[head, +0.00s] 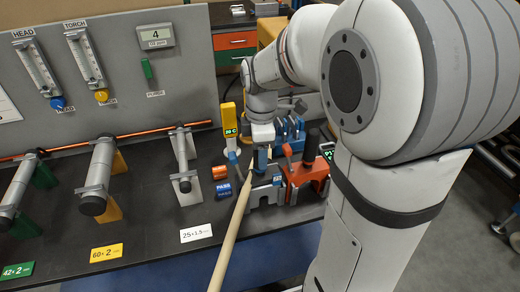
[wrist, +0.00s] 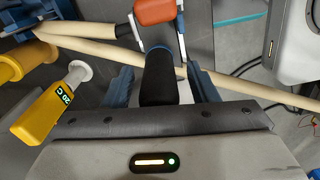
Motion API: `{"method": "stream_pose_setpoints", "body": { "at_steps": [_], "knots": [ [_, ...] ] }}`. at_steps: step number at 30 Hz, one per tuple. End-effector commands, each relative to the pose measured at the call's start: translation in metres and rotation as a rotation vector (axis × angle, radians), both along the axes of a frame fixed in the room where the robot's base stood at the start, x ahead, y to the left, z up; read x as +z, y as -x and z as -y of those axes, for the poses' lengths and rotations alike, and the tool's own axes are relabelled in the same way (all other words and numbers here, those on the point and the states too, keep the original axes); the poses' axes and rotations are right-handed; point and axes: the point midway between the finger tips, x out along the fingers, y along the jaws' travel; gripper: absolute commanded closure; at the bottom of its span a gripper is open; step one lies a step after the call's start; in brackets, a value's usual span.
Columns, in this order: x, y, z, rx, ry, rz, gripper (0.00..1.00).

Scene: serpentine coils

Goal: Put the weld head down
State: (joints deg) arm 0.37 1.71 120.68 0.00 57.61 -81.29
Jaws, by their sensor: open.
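My gripper (head: 262,162) points down over the black bench, just left of an orange stand. In the wrist view its blue fingers (wrist: 162,85) are open. They stand on either side of a black cylindrical handle with a blue collar (wrist: 159,82), with a visible gap at each side. The handle appears to be the weld head's; its lower part is hidden. In the head view, a grey forked rest (head: 266,193) stands right below the fingers. I cannot tell how the weld head sits in it.
A long beige rod or hose (head: 232,232) crosses close in front of the gripper. The orange stand (head: 307,175) is at its right. A yellow gauge (head: 229,120) stands behind left, with orange (head: 213,174) and blue (head: 224,190) blocks nearby. Tube stands (head: 186,168) line the bench at left.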

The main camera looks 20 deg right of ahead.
Motion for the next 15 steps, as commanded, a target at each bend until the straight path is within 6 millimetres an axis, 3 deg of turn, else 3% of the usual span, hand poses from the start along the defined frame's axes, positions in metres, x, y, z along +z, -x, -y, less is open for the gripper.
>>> {"method": "stream_pose_setpoints", "body": {
  "at_steps": [5,15],
  "knots": [
    [0.014,-0.001,0.0,0.0,0.0,0.004,0.47],
    [0.085,-0.001,0.0,0.001,0.0,0.005,0.47]
  ]
}}
